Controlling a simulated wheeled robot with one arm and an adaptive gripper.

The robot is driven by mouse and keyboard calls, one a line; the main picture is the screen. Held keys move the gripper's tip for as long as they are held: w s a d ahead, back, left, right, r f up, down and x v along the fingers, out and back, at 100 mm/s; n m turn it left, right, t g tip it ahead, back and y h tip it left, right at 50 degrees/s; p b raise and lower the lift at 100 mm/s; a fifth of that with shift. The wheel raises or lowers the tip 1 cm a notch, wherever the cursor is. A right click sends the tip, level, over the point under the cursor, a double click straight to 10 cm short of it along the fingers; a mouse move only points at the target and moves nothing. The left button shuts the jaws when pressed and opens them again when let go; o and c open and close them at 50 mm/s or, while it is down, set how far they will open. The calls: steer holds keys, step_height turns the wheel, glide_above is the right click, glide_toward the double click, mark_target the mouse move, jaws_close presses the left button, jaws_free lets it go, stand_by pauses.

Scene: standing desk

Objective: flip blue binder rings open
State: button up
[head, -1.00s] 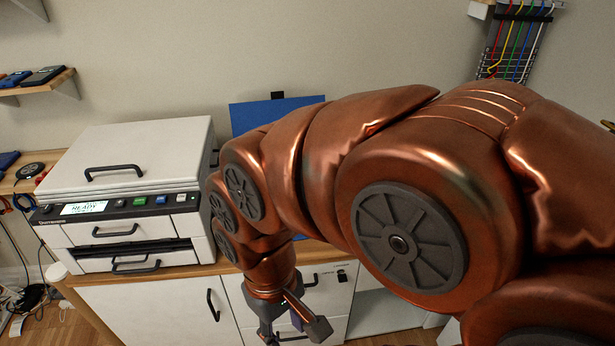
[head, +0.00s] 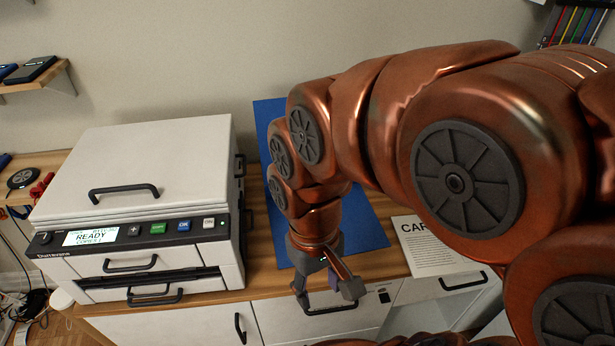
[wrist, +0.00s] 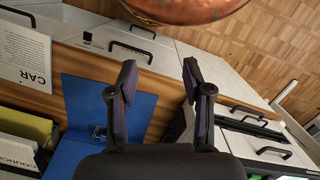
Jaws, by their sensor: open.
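The blue binder (head: 368,232) is on the desk to the right of the white printer, partly hidden behind my arm. In the wrist view the binder (wrist: 82,100) shows as flat blue panels left of and beneath my fingers. A small metal piece (wrist: 98,132), perhaps part of its rings, shows near my left finger; whether the rings are shut cannot be told. My gripper (head: 327,290) is open and empty, near the desk's front edge by the binder. Its two fingers also stand apart in the wrist view (wrist: 158,72).
The white printer (head: 140,165) stands close on the left. A printed card (head: 436,246) lies to the right of the binder. Drawers with black handles (head: 330,308) are below the desk edge. A yellow-green item (wrist: 25,123) shows in the wrist view.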

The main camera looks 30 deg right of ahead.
steer(key=w+d+m+b, duration=0.1)
steer(key=w+d+b, duration=0.25)
steer(key=w, duration=0.95)
steer(key=w+d+f+m+b, duration=0.1)
steer(key=w+d+f+b, duration=0.1)
steer(key=w+d, duration=0.4)
steer(key=w+d+f+t+b, duration=0.1)
steer(key=w+d+f+b, duration=0.1)
steer(key=w+d+f, duration=0.3)
steer(key=w+d+f+m+b, duration=0.1)
steer(key=w+d+f, duration=0.3)
steer(key=w+d, duration=0.5)
steer(key=shift+w+m+t+b, duration=0.3)
steer(key=shift+w+t+b, duration=0.15)
steer(key=shift+w, duration=0.65)
steer(key=shift+w+d, duration=0.1)
steer(key=shift+d, duration=0.05)
steer(key=shift+f+p, duration=0.3)
steer(key=shift+f, duration=3.55)
steer(key=shift+c, duration=0.2)
jaws_close()
